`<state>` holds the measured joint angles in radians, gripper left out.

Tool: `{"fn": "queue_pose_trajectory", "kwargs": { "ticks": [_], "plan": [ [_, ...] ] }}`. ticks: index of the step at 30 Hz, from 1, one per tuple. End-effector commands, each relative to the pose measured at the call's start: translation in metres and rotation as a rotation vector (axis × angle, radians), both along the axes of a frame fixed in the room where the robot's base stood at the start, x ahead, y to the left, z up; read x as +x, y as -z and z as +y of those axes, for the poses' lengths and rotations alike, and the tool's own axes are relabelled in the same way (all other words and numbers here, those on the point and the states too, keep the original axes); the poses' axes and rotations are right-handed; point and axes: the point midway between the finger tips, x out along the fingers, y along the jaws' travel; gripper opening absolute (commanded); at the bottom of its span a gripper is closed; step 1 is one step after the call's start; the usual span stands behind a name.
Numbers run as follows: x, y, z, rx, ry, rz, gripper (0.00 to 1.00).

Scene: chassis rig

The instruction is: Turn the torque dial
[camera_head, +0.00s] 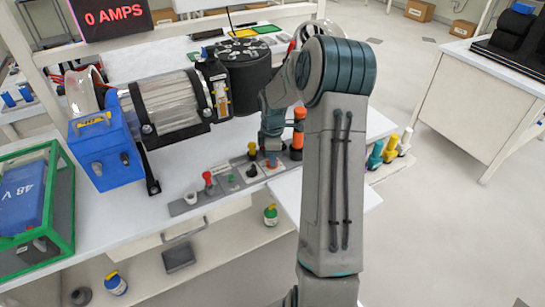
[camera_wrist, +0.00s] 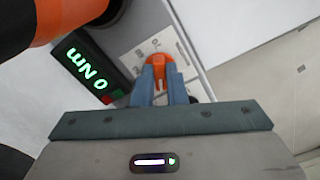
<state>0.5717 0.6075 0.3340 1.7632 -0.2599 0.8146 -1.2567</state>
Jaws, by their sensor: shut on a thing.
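An orange dial (camera_wrist: 158,66) sits on a light panel in the wrist view, right next to a dark display (camera_wrist: 90,75) that reads 0 Nm in green. My gripper (camera_wrist: 163,80) is shut on the orange dial, with one blue-grey finger on each side of it. In the head view my gripper (camera_head: 271,150) reaches down to the right end of a row of knobs at the bench's front edge. There the dial is mostly hidden by the gripper, and its pointing direction is hard to read.
An orange and black post (camera_head: 297,135) stands close to the right of my gripper. A yellow knob (camera_head: 252,150), a green button (camera_head: 231,178) and a red knob (camera_head: 208,180) are to its left. A black cylinder (camera_head: 245,65) stands behind. A screen (camera_head: 110,15) reads 0 AMPS.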

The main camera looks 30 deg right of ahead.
Motion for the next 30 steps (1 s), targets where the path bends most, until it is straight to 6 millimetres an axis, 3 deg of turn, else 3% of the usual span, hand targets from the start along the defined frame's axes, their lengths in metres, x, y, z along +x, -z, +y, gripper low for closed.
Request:
{"fn": "queue_pose_trajectory", "kwargs": {
  "ticks": [30],
  "plan": [
    [-0.001, 0.0, 0.0019, -0.001, 0.894, -0.002, 0.0]
  ]
}}
